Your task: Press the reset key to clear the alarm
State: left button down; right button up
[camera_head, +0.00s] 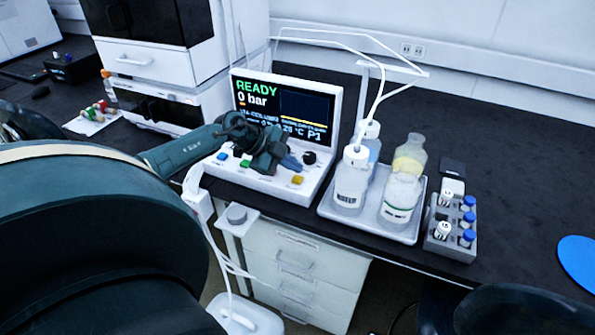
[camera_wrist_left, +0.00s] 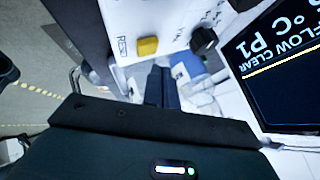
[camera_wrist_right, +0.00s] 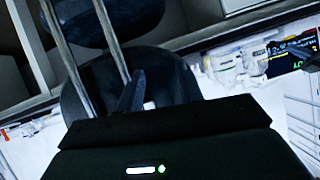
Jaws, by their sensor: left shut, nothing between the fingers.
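The white instrument console (camera_head: 268,183) stands on the dark bench. Its screen (camera_head: 285,105) reads READY in green and 0 bar. A yellow key (camera_head: 297,180) sits at the right of its sloped front, and in the left wrist view this key (camera_wrist_left: 147,46) has a partly legible label beside it that looks like RESET. A black knob (camera_head: 309,157) is nearby. My left gripper (camera_head: 284,162) is shut and empty above the console front, apart from the yellow key, and covers part of the panel. My right gripper (camera_wrist_right: 132,92) looks shut and empty, away from the console.
Blue (camera_head: 222,156) and green (camera_head: 245,163) keys sit at the panel's left. A tray (camera_head: 370,226) of bottles with tubing stands right of the console, beside a grey vial rack (camera_head: 452,247). White drawers (camera_head: 300,262) are below the bench.

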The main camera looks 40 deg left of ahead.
aim_at(293, 178)
pick_arm(q)
jog(key=shift+r+p, duration=2.3)
jog(key=shift+r, duration=0.05)
jog(key=shift+f, duration=0.1)
